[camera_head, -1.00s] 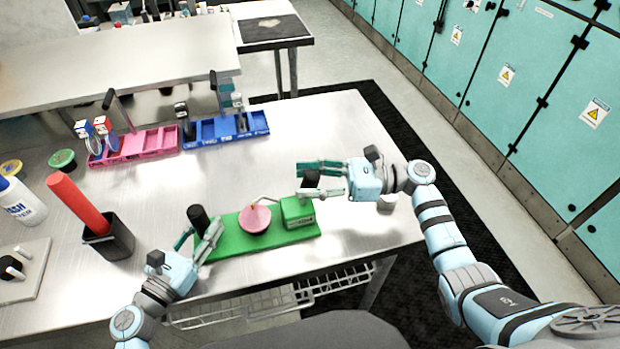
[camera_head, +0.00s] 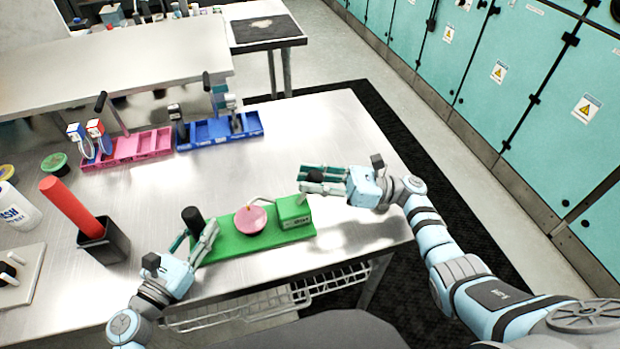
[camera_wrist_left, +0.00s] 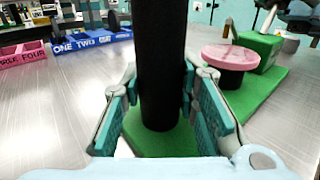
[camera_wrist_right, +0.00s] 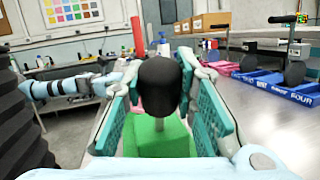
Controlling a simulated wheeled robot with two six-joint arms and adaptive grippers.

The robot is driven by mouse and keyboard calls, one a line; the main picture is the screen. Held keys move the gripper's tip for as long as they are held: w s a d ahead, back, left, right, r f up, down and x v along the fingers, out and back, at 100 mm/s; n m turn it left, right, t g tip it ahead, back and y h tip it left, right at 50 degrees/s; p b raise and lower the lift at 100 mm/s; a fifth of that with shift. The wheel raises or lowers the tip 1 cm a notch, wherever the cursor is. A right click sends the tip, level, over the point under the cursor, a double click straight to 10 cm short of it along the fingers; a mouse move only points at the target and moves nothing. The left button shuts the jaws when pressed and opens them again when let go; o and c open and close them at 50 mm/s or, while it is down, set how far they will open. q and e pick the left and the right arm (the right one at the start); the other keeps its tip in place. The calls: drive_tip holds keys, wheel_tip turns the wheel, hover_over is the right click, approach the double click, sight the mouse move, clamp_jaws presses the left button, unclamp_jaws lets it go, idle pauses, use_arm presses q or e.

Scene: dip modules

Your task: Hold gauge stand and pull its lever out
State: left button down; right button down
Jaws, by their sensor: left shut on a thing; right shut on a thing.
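The gauge stand is a green base (camera_head: 238,246) with a pink round disc (camera_head: 250,220), a green block (camera_head: 293,211) and a black upright post (camera_head: 192,216) at its left end. My left gripper (camera_head: 203,236) is shut on the black post, which stands between the fingers in the left wrist view (camera_wrist_left: 160,60). The lever's black knob (camera_head: 315,177) is beside the green block. My right gripper (camera_head: 320,181) is shut on this knob; the right wrist view shows the knob (camera_wrist_right: 160,85) between the fingers, with a thin stem below it.
A pink tray (camera_head: 128,148) and a blue tray (camera_head: 220,130) with tools stand farther back. A black cup (camera_head: 104,242) with a red rod and a white bottle (camera_head: 15,207) are at left. The table right of the blue tray is clear.

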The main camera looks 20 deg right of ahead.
drive_tip(key=c, duration=1.3)
unclamp_jaws()
drive_tip(key=v, duration=1.2)
drive_tip(key=shift+f, duration=0.1)
